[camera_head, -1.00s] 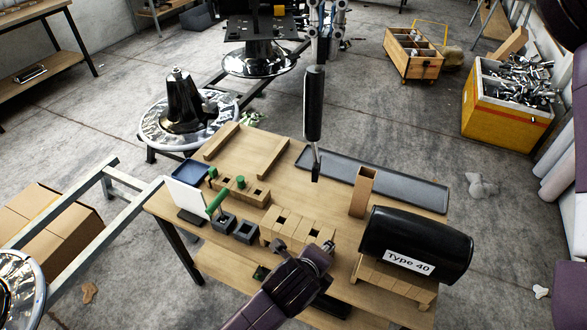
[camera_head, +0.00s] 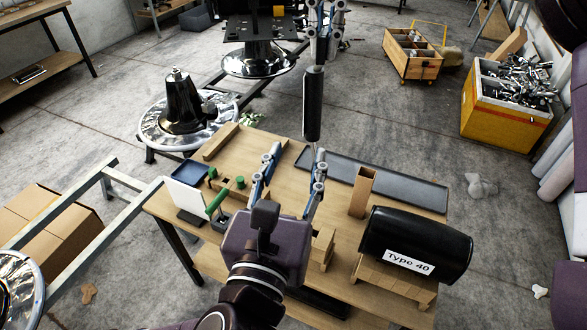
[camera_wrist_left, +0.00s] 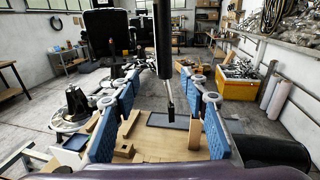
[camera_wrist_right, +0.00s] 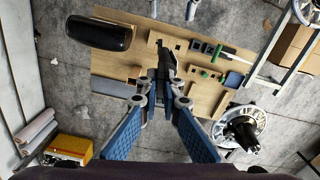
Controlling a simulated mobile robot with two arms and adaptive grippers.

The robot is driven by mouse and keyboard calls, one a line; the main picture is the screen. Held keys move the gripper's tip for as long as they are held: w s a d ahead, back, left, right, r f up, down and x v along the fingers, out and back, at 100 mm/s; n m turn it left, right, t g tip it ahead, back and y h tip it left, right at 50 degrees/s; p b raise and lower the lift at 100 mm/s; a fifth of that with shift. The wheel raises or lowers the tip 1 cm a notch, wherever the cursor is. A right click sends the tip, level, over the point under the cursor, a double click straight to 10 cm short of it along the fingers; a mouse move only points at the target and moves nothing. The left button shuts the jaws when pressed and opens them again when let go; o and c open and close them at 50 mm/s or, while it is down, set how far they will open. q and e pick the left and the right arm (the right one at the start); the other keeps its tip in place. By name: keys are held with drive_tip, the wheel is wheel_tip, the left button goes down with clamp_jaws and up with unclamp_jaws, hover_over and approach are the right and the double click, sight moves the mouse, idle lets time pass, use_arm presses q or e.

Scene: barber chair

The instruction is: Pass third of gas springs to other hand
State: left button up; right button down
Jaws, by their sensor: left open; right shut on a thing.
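A gas spring (camera_head: 312,105) hangs upright over the bench, with a black cylinder and a thin rod at its lower end. My right gripper (camera_head: 322,58) is shut on its upper end; in the right wrist view the blue-padded fingers (camera_wrist_right: 160,97) close on it. My left gripper (camera_head: 296,154) is open and empty below and in front of the spring. In the left wrist view the spring (camera_wrist_left: 163,45) stands ahead of the open fingers (camera_wrist_left: 163,85), its rod in line with the gap between them. Whether the rod is between the fingers is hard to tell.
The wooden bench (camera_head: 345,235) carries a black "Type 40" cylinder (camera_head: 415,240), a long dark tray (camera_head: 395,185), an upright wooden box (camera_head: 362,192), a white panel (camera_head: 186,196) and green-handled pieces (camera_head: 216,202). A chrome chair base (camera_head: 165,130) stands behind on the left.

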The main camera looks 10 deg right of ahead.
sight(306, 128)
use_arm(q)
drive_tip(key=x, duration=1)
drive_tip(key=shift+w, duration=0.1)
drive_tip(key=shift+c, duration=0.7)
clamp_jaws()
use_arm(e)
drive_tip(key=shift+d, duration=0.1)
use_arm(q)
drive_tip(key=shift+a, duration=0.1)
use_arm(e)
drive_tip(key=c, duration=2)
unclamp_jaws()
drive_tip(key=shift+c, duration=0.2)
